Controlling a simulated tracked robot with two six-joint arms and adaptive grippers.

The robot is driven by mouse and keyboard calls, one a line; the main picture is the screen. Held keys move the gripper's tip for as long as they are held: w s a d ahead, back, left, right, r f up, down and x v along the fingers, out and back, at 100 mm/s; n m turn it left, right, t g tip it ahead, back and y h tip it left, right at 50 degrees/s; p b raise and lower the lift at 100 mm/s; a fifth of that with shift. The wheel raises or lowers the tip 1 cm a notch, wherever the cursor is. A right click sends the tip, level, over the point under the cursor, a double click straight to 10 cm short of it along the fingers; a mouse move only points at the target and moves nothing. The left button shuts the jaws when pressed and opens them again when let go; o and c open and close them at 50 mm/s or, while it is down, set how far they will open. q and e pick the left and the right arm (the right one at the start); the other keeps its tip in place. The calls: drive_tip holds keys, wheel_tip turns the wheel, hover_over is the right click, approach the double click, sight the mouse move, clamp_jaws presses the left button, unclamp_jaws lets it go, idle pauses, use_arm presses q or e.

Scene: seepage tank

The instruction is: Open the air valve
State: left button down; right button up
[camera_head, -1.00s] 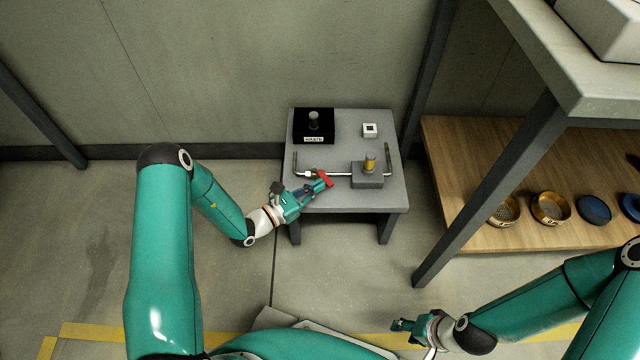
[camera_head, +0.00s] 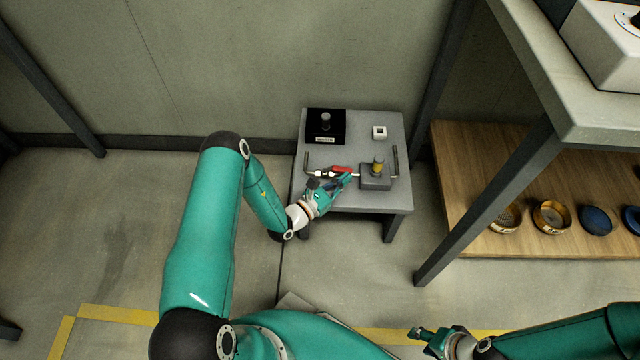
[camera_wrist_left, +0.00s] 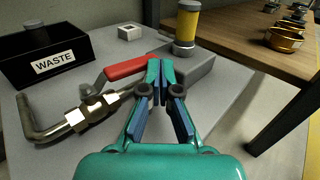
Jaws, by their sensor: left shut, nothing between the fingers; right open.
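The air valve is a metal fitting (camera_wrist_left: 88,110) on a thin pipe on the small grey table. Its red lever (camera_head: 341,169) lies nearly along the pipe, pointing toward the grey block; it also shows in the left wrist view (camera_wrist_left: 125,69). My left gripper (camera_head: 346,178) is shut and empty at the near side of the lever. In the left wrist view its closed fingertips (camera_wrist_left: 160,64) are right by the lever's free end; I cannot tell whether they touch. My right gripper (camera_head: 420,333) is open and empty, low in front, away from the table.
On the table stand a black WASTE box (camera_head: 326,126), a small white box (camera_head: 380,132) and a grey block (camera_head: 376,177) with a yellow-banded cylinder (camera_head: 378,165). A wooden shelf (camera_head: 490,190) with several round sieves or lids is at right, beside a dark table leg.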

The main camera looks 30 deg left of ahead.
use_arm(q)
drive_tip(key=shift+w, duration=0.45)
idle(0.4)
drive_tip(key=shift+s+d, duration=0.1)
drive_tip(key=shift+s+d, duration=0.15)
drive_tip(key=shift+s, duration=0.05)
drive_tip(key=s+d+p, duration=0.4)
drive_tip(key=s+d, duration=0.2)
drive_tip(key=s, duration=0.6)
